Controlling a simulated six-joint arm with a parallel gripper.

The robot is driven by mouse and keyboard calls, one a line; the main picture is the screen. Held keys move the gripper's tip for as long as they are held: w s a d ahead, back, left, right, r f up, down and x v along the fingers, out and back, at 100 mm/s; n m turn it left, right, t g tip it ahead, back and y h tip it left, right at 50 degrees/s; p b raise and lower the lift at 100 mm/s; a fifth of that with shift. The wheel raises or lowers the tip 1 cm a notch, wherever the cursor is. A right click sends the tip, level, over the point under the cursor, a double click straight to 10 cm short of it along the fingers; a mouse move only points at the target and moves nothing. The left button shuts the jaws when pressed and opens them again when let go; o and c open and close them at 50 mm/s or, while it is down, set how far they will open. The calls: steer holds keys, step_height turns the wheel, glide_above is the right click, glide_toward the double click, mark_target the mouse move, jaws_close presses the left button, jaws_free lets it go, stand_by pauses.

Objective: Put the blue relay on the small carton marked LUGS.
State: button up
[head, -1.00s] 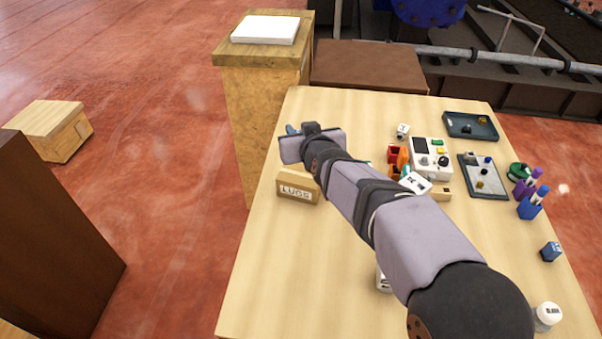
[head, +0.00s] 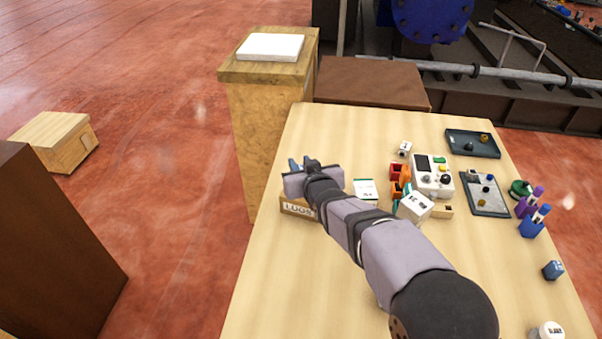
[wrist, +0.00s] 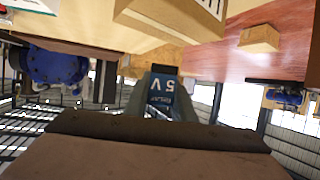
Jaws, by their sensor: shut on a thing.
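The blue relay, marked RELAY 5 V (wrist: 160,88), is held between the fingers of my gripper (wrist: 160,100) in the wrist view. In the head view my gripper (head: 299,162) is at the table's left side, just beyond and above the small carton marked LUGS (head: 297,210). A tan carton with a label (wrist: 172,15) is at the top of the wrist view and looks like the LUGS carton. The relay and the carton look apart. The relay itself is hard to make out in the head view.
Right of my arm stand a white carton (head: 415,206), red bins (head: 398,173), a control box (head: 433,174) and two trays (head: 473,144) (head: 486,195). The front left of the table (head: 285,290) is clear.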

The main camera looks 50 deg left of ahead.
steer(key=shift+f+p, duration=0.65)
steer(key=shift+f, duration=1.2)
steer(key=shift+f, duration=0.25)
steer(key=o, duration=1.1)
steer(key=shift+r, duration=0.1)
steer(key=shift+c, duration=0.2)
steer(key=shift+r, duration=0.2)
steer(key=b+v, duration=0.5)
steer(key=v, duration=0.7)
steer(key=shift+w, duration=0.1)
